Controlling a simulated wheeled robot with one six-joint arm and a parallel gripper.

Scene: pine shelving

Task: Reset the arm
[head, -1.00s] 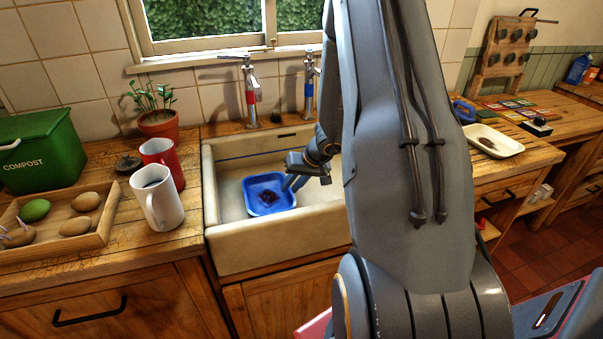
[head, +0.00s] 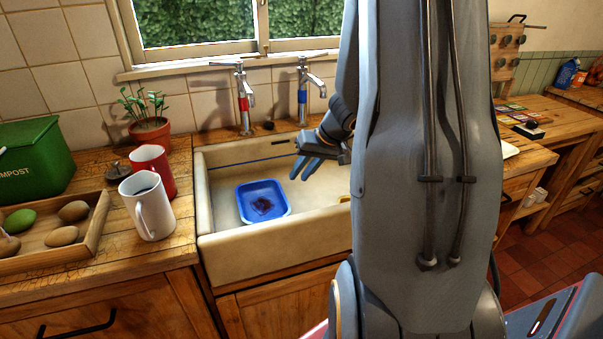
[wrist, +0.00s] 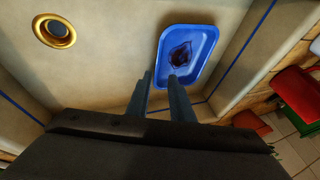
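My gripper (head: 302,172) hangs over the sink, above and to the right of a blue tray (head: 286,208), apart from it. In the wrist view its two fingers (wrist: 159,76) stand apart with nothing between them, so it is open and empty. The blue tray lies on the floor of the cream sink (head: 325,225) and holds a dark reddish-brown patch or thing (head: 263,206). The tray also shows in the wrist view (wrist: 206,74). My arm hides the right part of the sink in the head view.
Two taps, one red-marked (head: 243,103) and one blue-marked (head: 303,95), stand behind the sink. A white mug (head: 153,215), a red mug (head: 163,174), a potted plant (head: 150,133) and a wooden tray (head: 88,240) stand left. A brass drain (wrist: 54,31) shows in the sink.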

